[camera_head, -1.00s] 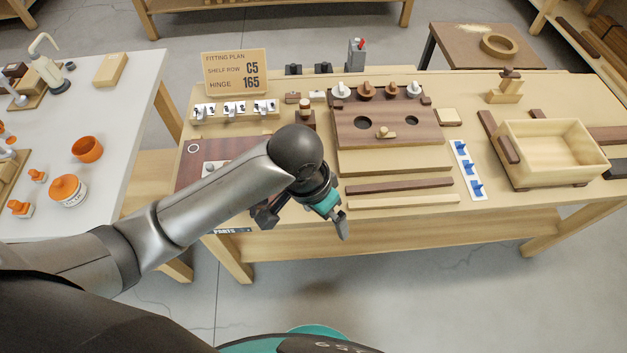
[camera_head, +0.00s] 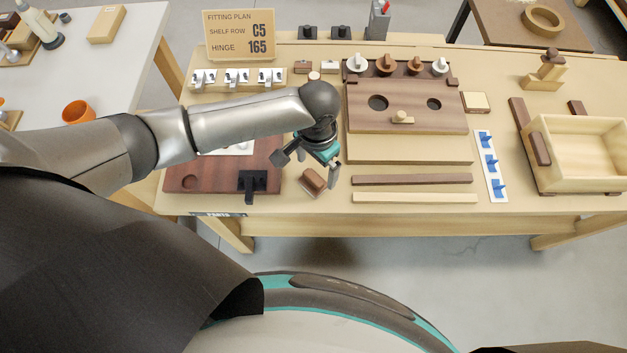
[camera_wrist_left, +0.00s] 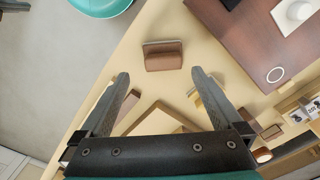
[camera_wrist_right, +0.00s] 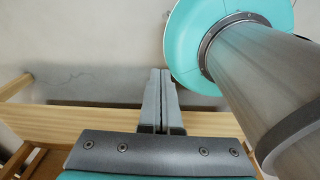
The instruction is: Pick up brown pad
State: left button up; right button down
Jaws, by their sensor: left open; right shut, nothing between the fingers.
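The brown pad (camera_head: 313,182) is a small brown block with a pale edge. It lies on the bench near the front edge, right of the dark red board. It also shows in the left wrist view (camera_wrist_left: 163,58), just beyond the fingertips. My left gripper (camera_head: 307,163) is open above the bench, close to the pad. In the left wrist view its open fingers (camera_wrist_left: 160,76) point toward the pad, with nothing between them. My right gripper (camera_wrist_right: 160,74) is shut and empty, away from the pad, with floor and a wooden bench edge in its view.
The dark red board (camera_head: 215,175) with a black fitting (camera_head: 252,185) lies left of the pad. A brown board with holes (camera_head: 405,118) and two strips (camera_head: 415,180) lie to the right. An open wooden box (camera_head: 580,150) stands farther right.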

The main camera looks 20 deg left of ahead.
aim_at(313, 177)
pick_arm(q)
jog(key=shift+f, duration=0.55)
jog(key=f, duration=0.1)
jog(key=f+b, duration=0.1)
jog(key=f, duration=0.2)
jog(key=shift+a+f, duration=0.35)
pick_arm(e)
jog(key=shift+w+a+f, duration=0.15)
jog(key=shift+w+f, duration=0.55)
jog(key=shift+s, duration=0.1)
